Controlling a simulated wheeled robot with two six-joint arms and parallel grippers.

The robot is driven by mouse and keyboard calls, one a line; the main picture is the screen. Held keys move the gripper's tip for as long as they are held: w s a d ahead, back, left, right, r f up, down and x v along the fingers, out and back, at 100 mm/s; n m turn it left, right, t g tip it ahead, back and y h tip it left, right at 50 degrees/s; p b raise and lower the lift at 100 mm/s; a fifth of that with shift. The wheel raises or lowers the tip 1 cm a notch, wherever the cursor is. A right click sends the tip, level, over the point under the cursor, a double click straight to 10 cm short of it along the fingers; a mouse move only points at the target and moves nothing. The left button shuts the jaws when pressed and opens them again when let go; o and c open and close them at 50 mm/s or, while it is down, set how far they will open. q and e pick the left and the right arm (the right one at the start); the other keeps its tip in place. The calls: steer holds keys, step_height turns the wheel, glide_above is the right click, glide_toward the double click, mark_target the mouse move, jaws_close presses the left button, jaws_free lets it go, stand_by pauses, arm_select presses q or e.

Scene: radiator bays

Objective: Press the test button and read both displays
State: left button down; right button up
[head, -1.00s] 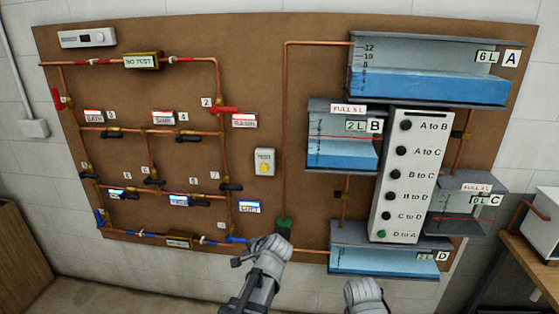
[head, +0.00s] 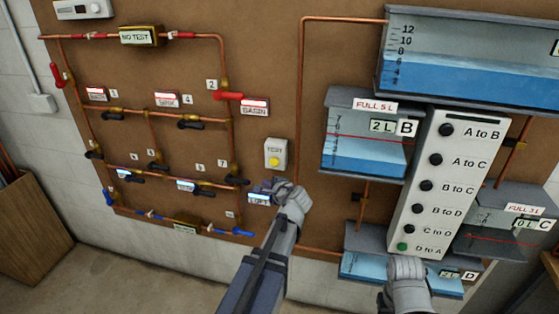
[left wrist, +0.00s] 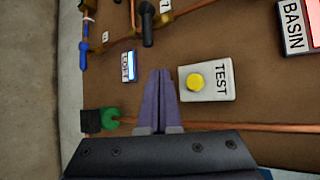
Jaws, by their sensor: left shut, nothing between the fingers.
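The white TEST box (head: 275,150) with its round yellow button (head: 274,161) is on the brown board, right of the pipe grid; the button also shows in the left wrist view (left wrist: 195,82). The upper display (head: 139,36) reads NO TEST. The lower display (head: 186,229) sits on the bottom pipe; its text is too small to read. My left gripper (head: 262,190) is shut and empty, just below the TEST box. In the left wrist view its fingertips (left wrist: 160,75) are beside the box, apart from the button. My right gripper (head: 405,268) is low in front of tank D; its fingers are not clear.
Red, black and blue valve handles line the copper pipes. Tanks and a white panel of buttons (head: 428,190) fill the right side. A wooden box (head: 28,225) stands at the left on the floor.

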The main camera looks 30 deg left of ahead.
arm_select(q)
steer(key=shift+w, duration=0.1)
stand_by(0.3)
glide_toward(271, 165)
steer(key=shift+s+f+x, duration=0.1)
steer(key=shift+s+x, duration=0.05)
steer(key=shift+x, duration=0.7)
steer(key=shift+s+f+x, duration=0.1)
steer(key=shift+s+x, duration=0.05)
steer(key=shift+x, duration=0.7)
steer(key=shift+s+f+x, duration=0.1)
steer(key=shift+s+x, duration=0.05)
steer(key=shift+x, duration=0.7)
steer(key=shift+w+a, duration=0.1)
steer(key=shift+a, duration=0.15)
steer(key=shift+w, duration=0.35)
steer(key=shift+w+a, duration=0.2)
steer(key=shift+w, duration=0.25)
stand_by(0.6)
stand_by(0.3)
steer(key=shift+s+d, duration=0.25)
steer(key=shift+s, duration=0.65)
steer(key=shift+s+d, duration=0.2)
steer(key=shift+s, duration=0.6)
steer(key=shift+s+d, duration=0.2)
steer(key=shift+s, duration=0.65)
steer(key=shift+s+d, duration=0.2)
steer(key=shift+s, duration=0.6)
